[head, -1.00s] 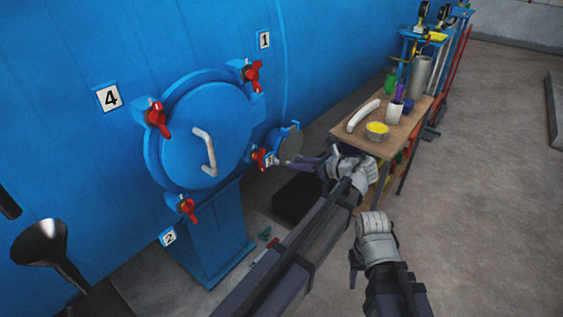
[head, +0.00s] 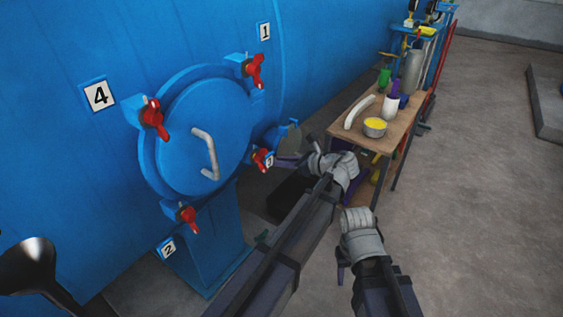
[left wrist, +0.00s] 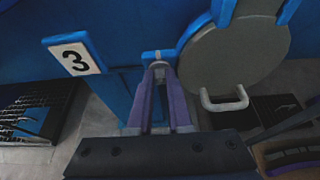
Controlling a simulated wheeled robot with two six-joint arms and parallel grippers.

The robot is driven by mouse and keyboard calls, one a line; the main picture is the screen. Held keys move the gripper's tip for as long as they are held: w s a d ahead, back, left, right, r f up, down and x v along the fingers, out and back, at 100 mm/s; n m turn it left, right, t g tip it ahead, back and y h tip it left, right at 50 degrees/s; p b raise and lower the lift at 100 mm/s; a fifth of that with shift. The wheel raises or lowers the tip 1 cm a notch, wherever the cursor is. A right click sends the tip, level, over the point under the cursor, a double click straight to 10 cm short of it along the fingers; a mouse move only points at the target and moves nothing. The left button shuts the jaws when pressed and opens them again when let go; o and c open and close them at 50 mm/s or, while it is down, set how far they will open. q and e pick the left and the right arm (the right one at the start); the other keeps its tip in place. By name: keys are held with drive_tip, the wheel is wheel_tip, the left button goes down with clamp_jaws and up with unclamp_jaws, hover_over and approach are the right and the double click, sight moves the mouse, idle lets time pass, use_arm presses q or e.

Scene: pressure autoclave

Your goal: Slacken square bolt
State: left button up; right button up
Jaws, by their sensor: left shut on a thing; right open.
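A large blue round door (head: 205,135) on the blue vessel carries red-handled clamps, with number plates beside them. Plate 3 (left wrist: 75,57) shows close up in the left wrist view, with a small blue lug and a grey bolt-like head (left wrist: 159,65) to its right. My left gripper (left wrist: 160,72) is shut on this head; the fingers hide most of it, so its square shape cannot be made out. In the head view the left gripper (head: 283,160) reaches to beside the red clamp (head: 262,160) at plate 3. My right gripper (head: 342,272) is open and empty, apart from everything.
A small grey round cover (left wrist: 235,55) with a pale handle is right of the left gripper. A dark funnel (head: 30,270) is at lower left.

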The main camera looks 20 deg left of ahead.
use_arm(q)
clamp_jaws()
drive_tip(key=shift+s+a+f+n+t+y+b, duration=0.15)
drive_tip(key=shift+f+n+t+y+b, duration=0.65)
drive_tip(key=shift+n+b, duration=2.95)
drive_tip(key=shift+s+d+f+n+t+y+b, duration=0.2)
drive_tip(key=shift+n+t+y+b, duration=1.35)
drive_tip(key=shift+n, duration=3.5)
drive_tip(key=shift+s+a+f+n+t+y+b, duration=0.15)
drive_tip(key=shift+f+n+t+y+b, duration=0.75)
drive_tip(key=shift+n+b, duration=3.3)
drive_tip(key=shift+r+n+t+h, duration=0.25)
drive_tip(key=shift+r+n+h, duration=0.1)
drive_tip(key=shift+n, duration=0.25)
